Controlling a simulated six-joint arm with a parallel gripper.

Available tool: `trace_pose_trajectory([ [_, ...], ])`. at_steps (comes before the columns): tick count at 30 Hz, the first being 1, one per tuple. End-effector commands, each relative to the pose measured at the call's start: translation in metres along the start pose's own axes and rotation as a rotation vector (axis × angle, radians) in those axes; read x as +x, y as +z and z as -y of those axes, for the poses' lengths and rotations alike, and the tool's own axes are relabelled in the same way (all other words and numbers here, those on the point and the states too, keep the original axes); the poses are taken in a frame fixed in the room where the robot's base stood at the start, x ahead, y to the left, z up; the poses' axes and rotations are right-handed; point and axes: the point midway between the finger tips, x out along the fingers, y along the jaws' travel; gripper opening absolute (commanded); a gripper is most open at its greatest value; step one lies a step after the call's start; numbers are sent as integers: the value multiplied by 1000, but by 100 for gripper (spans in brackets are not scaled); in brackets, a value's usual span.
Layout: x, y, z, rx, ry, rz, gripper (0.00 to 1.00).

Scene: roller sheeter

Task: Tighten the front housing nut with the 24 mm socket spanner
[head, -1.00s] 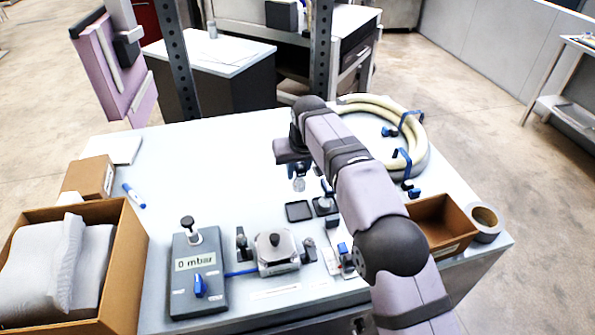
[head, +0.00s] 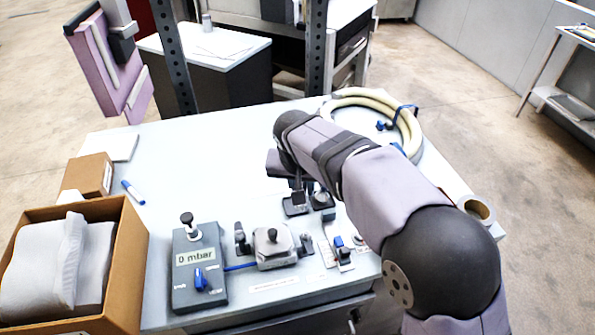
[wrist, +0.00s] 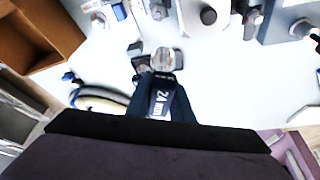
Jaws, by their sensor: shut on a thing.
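My gripper (wrist: 160,100) is shut on the 24 mm socket spanner (wrist: 159,103), whose dark handle carries a "24" label in the wrist view. Its round metal socket (wrist: 164,59) points away from the jaws. In the head view my gripper (head: 293,180) is low over the far side of the small dark pads, partly hidden by my arm. The grey housing (head: 272,246) with a dark knob on top stands nearer the camera, apart from the spanner. It also shows at the top of the wrist view (wrist: 209,16). I cannot make out the front nut.
A gauge box (head: 199,270) reading 0 mbar stands left of the housing, joined by a blue tube. A blue-and-white clamp piece (head: 342,252) is on the right. A foam-filled carton (head: 125,262) fills the left corner. A hose coil (head: 405,120) lies behind. The table's middle-left is clear.

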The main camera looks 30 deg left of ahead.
Motion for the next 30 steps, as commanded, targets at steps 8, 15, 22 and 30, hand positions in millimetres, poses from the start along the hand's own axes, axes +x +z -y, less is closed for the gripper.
trace_pose_trajectory([
  [8,-19,30,-16,88,29,-13,0],
  [15,-22,38,-20,111,36,-16,0],
  [22,-18,40,-20,111,36,-16,0],
  [30,-1,46,-20,110,36,-15,0],
])
